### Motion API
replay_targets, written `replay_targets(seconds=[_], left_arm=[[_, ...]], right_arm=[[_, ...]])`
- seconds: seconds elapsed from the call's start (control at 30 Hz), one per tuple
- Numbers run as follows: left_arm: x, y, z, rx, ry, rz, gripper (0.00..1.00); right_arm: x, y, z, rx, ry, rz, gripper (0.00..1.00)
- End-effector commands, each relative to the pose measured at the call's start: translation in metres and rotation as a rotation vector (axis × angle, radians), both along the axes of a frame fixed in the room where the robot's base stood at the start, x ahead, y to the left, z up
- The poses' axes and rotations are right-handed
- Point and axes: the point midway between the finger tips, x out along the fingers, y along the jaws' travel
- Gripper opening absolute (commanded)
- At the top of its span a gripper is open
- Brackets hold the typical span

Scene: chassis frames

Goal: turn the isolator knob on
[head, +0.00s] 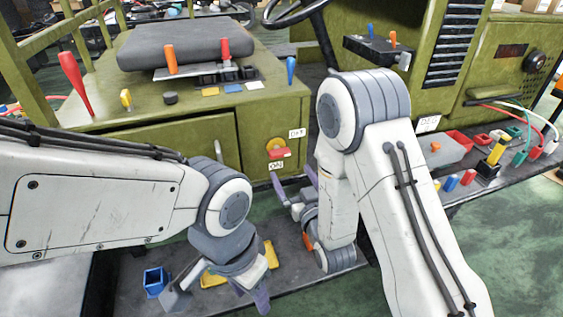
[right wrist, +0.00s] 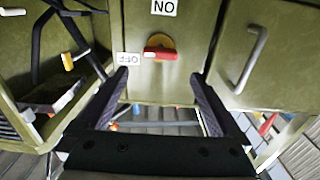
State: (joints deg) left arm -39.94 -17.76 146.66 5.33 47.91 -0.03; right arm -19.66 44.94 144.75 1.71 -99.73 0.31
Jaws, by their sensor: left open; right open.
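The isolator knob (head: 280,153) has a red handle on a yellow disc, on the green front panel. An OFF label (head: 297,133) is at its upper right and an ON label (head: 275,164) just below. In the right wrist view the knob (right wrist: 160,54) appears upside down, its handle lying sideways towards the OFF label (right wrist: 128,59). My right gripper (head: 294,184) is open and empty, below and apart from the knob; in its wrist view the fingers (right wrist: 160,77) straddle the knob's line. My left gripper (head: 222,298) is open and empty, low over the dark step.
A blue bin (head: 155,281) and a yellow part (head: 270,254) lie on the step near my left gripper. A grey seat (head: 185,45) and upright levers are above. A metal handle (right wrist: 252,60) stands out in the wrist view.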

Motion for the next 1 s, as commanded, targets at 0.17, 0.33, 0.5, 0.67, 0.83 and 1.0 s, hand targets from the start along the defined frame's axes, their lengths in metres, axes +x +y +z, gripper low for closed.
replay_targets(seconds=[0.17,0.33,0.5,0.67,0.83,1.0], left_arm=[[0.000,0.000,-0.009,0.001,0.001,0.000,0.50],[0.000,0.000,-0.003,0.000,0.000,0.000,0.50],[0.000,0.000,-0.001,0.000,0.000,0.000,0.50],[0.000,0.000,0.000,0.000,0.000,0.000,0.50],[0.000,0.000,0.000,0.000,0.000,0.000,0.50],[0.000,0.000,0.000,0.000,0.000,0.000,0.50]], right_arm=[[0.029,0.009,0.003,0.001,-0.004,0.000,1.00],[0.059,0.019,0.003,0.000,-0.002,0.000,1.00],[0.078,0.025,0.001,-0.001,-0.001,0.000,1.00],[0.085,0.028,0.000,-0.001,0.001,0.000,1.00],[0.086,0.028,0.000,-0.001,0.001,0.000,1.00],[0.085,0.028,0.000,-0.001,0.001,0.000,0.62]])
